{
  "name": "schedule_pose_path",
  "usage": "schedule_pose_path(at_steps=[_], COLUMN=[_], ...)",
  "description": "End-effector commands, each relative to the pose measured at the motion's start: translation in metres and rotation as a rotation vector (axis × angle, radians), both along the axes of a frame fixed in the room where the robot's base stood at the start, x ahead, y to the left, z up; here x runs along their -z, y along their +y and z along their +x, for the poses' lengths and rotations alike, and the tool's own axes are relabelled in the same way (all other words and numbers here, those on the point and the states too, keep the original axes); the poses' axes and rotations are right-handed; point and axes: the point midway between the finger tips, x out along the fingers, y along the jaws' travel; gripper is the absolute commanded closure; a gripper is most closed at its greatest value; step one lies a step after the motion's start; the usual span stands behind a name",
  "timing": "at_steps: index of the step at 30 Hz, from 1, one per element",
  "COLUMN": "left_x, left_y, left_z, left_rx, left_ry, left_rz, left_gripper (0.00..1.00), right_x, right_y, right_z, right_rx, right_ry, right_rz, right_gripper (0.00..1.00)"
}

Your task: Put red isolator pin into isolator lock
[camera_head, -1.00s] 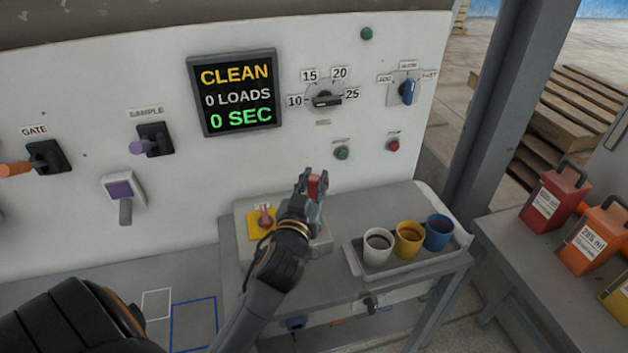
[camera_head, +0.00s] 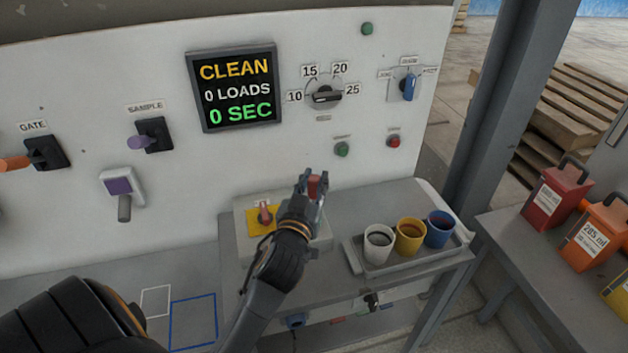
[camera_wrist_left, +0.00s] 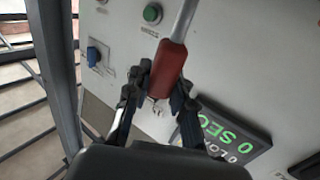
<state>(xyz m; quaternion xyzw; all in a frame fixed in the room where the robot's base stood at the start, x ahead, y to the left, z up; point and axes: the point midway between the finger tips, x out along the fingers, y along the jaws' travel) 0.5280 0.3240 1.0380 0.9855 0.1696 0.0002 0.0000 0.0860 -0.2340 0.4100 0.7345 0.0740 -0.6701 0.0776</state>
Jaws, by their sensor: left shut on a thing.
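The red isolator pin is in my left gripper (camera_head: 312,186), which is shut on its red grip (camera_wrist_left: 169,66). In the left wrist view its thin metal shaft (camera_wrist_left: 185,20) points away toward the top edge. In the head view the gripper is above the grey box on the bench, to the right of a yellow plate with a red handle (camera_head: 264,211), which looks like the isolator lock. The pin is apart from that plate. The fingers hide part of the pin and of the box. My right gripper is not in view.
The grey box (camera_head: 246,248) stands against the white panel (camera_head: 240,160). To the right, a tray (camera_head: 398,266) holds white, yellow and blue cups. A display (camera_head: 236,92), knobs and buttons are on the panel. Red and orange canisters (camera_head: 557,195) stand on the far-right table.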

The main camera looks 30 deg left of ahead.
Motion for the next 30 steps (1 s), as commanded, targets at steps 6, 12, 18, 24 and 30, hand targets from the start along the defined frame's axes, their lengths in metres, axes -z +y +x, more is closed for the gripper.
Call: schedule_pose_path(at_steps=[6,12,18,24,30], left_x=[0.007,0.012,0.017,0.022,0.027], left_y=[0.0,0.0,0.0,0.0,0.0], left_z=[0.0,0.0,0.0,0.0,0.0], left_rx=[0.0,0.0,-0.001,0.0,0.0], left_ry=[0.0,0.0,0.001,0.0,0.0], left_rz=[-0.001,-0.001,-0.001,0.0,0.0], left_gripper=[1.0,1.0,1.0,1.0,1.0], right_x=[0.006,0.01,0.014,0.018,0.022], right_y=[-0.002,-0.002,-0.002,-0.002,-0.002], right_z=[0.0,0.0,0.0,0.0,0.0], right_rx=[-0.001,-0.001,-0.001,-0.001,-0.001], right_ry=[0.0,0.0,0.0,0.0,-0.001], right_rz=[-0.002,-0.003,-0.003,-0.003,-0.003], right_gripper=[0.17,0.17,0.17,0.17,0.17])
